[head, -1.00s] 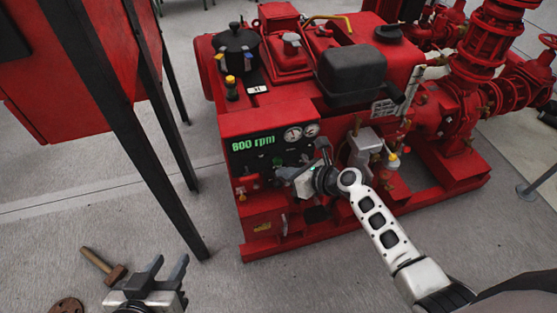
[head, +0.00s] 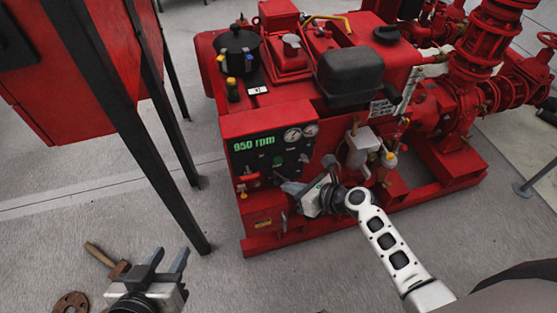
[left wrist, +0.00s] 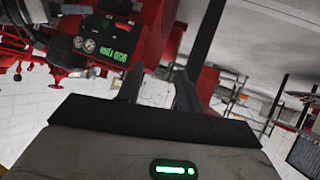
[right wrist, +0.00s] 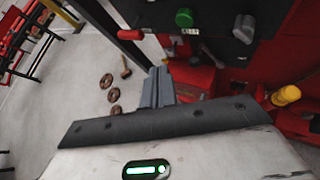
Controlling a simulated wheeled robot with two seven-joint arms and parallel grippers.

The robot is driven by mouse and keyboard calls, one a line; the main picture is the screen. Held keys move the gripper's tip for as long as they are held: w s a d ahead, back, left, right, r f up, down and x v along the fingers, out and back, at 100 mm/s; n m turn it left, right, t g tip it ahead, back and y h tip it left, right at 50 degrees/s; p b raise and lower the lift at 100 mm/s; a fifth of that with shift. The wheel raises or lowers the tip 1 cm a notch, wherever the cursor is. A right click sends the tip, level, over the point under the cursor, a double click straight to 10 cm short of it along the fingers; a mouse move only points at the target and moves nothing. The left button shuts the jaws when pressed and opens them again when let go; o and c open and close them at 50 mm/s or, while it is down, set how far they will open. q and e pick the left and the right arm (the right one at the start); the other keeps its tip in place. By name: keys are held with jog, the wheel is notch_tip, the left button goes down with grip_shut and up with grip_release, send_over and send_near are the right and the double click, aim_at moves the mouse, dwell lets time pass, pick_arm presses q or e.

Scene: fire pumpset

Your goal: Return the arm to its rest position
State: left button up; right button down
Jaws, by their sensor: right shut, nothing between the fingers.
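My right gripper (head: 296,187) is shut and empty, in front of the lower part of the pump set's control panel (head: 262,155). In the right wrist view its fingers (right wrist: 158,86) lie together, apart from the panel's green knob (right wrist: 184,18) and grey knob (right wrist: 244,28). The panel display reads 950 rpm. My left gripper (head: 165,259) is open and empty above the floor at the bottom left. Its two fingers stand apart in the left wrist view (left wrist: 157,88).
The red pump set (head: 290,95) fills the middle. A red cabinet on black legs (head: 165,130) stands at left, close to my left gripper. A hammer-like tool (head: 105,260) and a brown disc (head: 70,303) lie on the floor. Grey floor between cabinet and pump is clear.

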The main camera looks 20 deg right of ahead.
dwell(0.3)
pick_arm(q)
jog(key=shift+a+f+g+p, duration=0.15)
jog(key=shift+f+p, duration=0.1)
jog(key=shift+f, duration=0.4)
jog(key=shift+a+f+g+p, duration=0.1)
jog(key=shift+f+g+p, duration=0.1)
jog(key=shift+f, duration=0.45)
pick_arm(e)
jog(key=s+r+n+h, duration=0.1)
jog(key=s+n, duration=0.4)
jog(key=n, duration=0.6)
jog(key=s+r+n+t+h, duration=0.1)
jog(key=s+r+n, duration=0.3)
jog(key=n, duration=0.7)
jog(key=s+r+n+h, duration=0.2)
jog(key=s+n, duration=0.4)
jog(key=n, duration=0.5)
jog(key=shift+s+a+r, duration=0.15)
jog(key=shift+a+r, duration=0.25)
jog(key=shift+r, duration=0.1)
